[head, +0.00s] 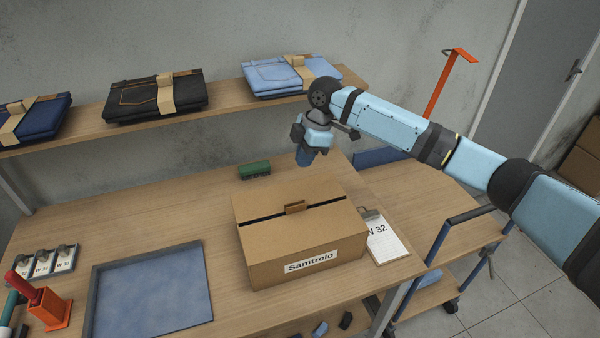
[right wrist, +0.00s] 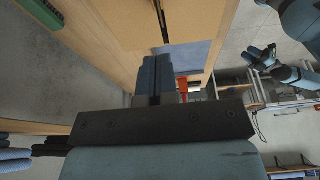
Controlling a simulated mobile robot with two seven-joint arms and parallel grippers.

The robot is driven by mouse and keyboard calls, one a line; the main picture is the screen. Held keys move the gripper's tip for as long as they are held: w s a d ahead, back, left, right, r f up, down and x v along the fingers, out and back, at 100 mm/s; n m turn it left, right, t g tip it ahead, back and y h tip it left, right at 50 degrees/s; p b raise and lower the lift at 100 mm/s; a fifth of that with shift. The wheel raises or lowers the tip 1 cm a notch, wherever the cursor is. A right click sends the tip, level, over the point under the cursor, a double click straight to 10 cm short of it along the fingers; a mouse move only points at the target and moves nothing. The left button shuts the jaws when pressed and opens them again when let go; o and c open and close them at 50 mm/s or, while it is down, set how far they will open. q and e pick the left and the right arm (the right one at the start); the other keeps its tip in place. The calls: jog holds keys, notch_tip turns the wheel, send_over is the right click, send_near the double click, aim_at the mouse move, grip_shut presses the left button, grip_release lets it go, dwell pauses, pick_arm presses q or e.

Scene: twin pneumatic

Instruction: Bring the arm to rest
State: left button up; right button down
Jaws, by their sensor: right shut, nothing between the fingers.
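My right arm reaches in from the right in the head view. Its gripper (head: 304,158) points down above the table, behind the cardboard box (head: 300,250). In the right wrist view the fingers (right wrist: 157,75) lie together with nothing between them. The box is closed, with a dark slit, a small brown tab on top and a label reading "Samtrelo". What looks like my left gripper (right wrist: 260,57) hangs clear of the table in the right wrist view, too small to read its jaws. It is not in the head view.
A green block (head: 255,170) lies left of my right gripper. A shelf (head: 225,112) behind carries folded jeans (head: 155,96). A clipboard (head: 388,240) is right of the box, a blue-lined tray (head: 92,290) left. A cart (head: 440,205) with an orange post (head: 440,85) stands at right.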

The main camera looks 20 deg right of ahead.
jog(key=s+a+f+m+t, duration=0.1)
jog(key=s+a+f+m, duration=0.2)
jog(key=s, duration=0.4)
jog(key=s+a+f+y, duration=0.1)
jog(key=s+a+f, duration=0.2)
jog(key=s+f, duration=0.3)
jog(key=s+a+f+m+t, duration=0.1)
jog(key=s+a+f+m, duration=0.2)
jog(key=s, duration=0.4)
jog(key=s+d+f+m+t+h, duration=0.1)
jog(key=s+d+m+h, duration=0.1)
jog(key=s+d+m, duration=0.5)
jog(key=s+d+m+t+h, duration=0.15)
jog(key=s+d+m, duration=0.25)
jog(key=s+d, duration=0.7)
jog(key=w+a+f+n+t+y, duration=0.1)
jog(key=a+f+t, duration=0.5)
jog(key=f, duration=0.8)
jog(key=w+a+y, duration=0.1)
jog(key=w+a, duration=0.1)
jog(key=a, duration=0.1)
jog(key=shift+w+a+n, duration=0.2)
jog(key=shift+n, duration=0.1)
